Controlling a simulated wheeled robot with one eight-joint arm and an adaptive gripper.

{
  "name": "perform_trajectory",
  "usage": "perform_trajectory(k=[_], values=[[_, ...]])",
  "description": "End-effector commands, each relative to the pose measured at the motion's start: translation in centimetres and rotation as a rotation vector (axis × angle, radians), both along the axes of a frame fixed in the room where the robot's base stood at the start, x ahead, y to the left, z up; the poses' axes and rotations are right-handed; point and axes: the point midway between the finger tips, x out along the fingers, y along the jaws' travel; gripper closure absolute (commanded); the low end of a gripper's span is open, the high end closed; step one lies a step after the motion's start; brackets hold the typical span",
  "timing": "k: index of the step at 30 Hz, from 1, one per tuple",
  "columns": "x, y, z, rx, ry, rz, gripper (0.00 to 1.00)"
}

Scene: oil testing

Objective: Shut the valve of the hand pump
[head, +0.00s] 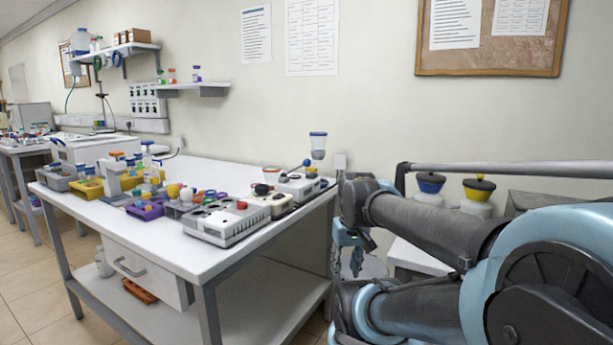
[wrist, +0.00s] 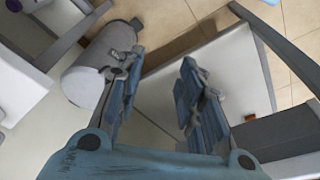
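I cannot tell for certain which thing is the hand pump, and I cannot make out its valve. A small white device (head: 298,187) with a blue-topped knob stands at the right end of the white bench; a clear cup with a blue lid (head: 318,146) shows just behind it. My gripper (head: 349,250) is low beside the bench's right end, partly hidden by my arm. In the wrist view my gripper (wrist: 163,64) has its two blue fingers apart with nothing between them. A grey cylinder (wrist: 98,68) with a dark fitting lies left of the fingers.
The white bench (head: 245,174) carries several testing devices, including a grey box with round wells (head: 222,222). Two containers with blue and yellow tops (head: 430,185) (head: 479,188) stand behind my arm. Tiled floor (wrist: 190,22) shows at the top of the wrist view.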

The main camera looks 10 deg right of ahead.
Motion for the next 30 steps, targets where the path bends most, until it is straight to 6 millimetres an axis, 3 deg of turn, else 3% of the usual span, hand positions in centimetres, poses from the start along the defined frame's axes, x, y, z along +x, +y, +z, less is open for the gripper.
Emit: perform_trajectory(k=[3,15,30], values=[[3.2,0.3,4.4,0.011,-0.002,0.069,0.67],[14.8,0.7,17.0,0.049,-0.028,0.324,0.67],[30.3,-0.3,28.9,0.086,-0.102,0.637,0.67]])
